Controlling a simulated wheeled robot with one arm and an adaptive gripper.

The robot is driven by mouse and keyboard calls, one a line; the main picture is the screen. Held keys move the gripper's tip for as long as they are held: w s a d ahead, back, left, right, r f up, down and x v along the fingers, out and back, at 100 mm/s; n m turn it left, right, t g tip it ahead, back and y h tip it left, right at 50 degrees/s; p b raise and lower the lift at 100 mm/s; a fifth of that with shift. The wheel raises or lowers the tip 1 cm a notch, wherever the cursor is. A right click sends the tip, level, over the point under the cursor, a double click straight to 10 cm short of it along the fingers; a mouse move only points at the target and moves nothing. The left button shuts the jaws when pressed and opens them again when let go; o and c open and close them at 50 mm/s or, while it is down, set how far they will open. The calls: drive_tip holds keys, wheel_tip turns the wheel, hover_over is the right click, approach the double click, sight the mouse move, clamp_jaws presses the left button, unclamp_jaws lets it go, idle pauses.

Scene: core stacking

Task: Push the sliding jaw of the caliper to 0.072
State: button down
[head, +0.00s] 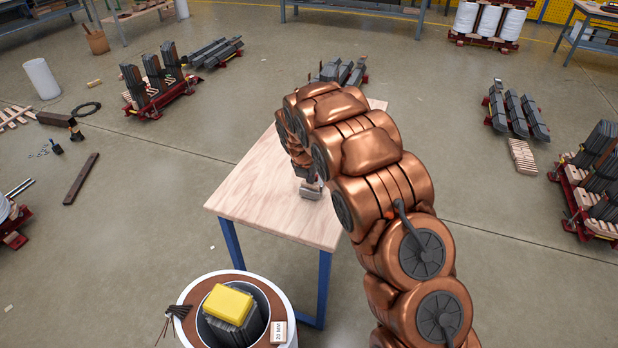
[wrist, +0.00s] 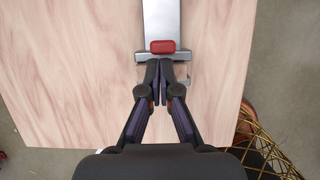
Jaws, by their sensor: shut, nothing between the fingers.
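The caliper (wrist: 162,20) lies on the wooden table top, its silver beam running away from me in the wrist view. A grey cross-piece (wrist: 142,57) with a red block (wrist: 162,46) sits across its near part and looks like the sliding jaw. My gripper (wrist: 159,64) is shut and empty, its dark fingertips right at the near side of the cross-piece. I cannot tell if they touch. Another grey part (wrist: 186,82) shows partly behind the fingers. No scale reading is legible. In the head view a small grey part of the caliper (head: 310,191) shows beside my arm, which hides the gripper.
The wooden table (head: 265,200) has blue legs and bare top around the caliper. A round white-rimmed container (head: 290,300) with a yellow block (head: 228,303) inside stands in front of it. Several core stacks, such as one at the left (head: 160,88), stand on the floor around.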

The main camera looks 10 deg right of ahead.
idle(0.3)
drive_tip(key=shift+w+d+r+p, duration=0.15)
drive_tip(key=shift+w+d+p, duration=0.1)
drive_tip(key=shift+w+p, duration=0.25)
drive_tip(key=w+d+p, duration=0.1)
drive_tip(key=w+d, duration=0.1)
drive_tip(key=w, duration=0.1)
drive_tip(key=shift+p, duration=0.35)
drive_tip(key=shift+w+d, duration=0.15)
drive_tip(key=shift+f, duration=0.2)
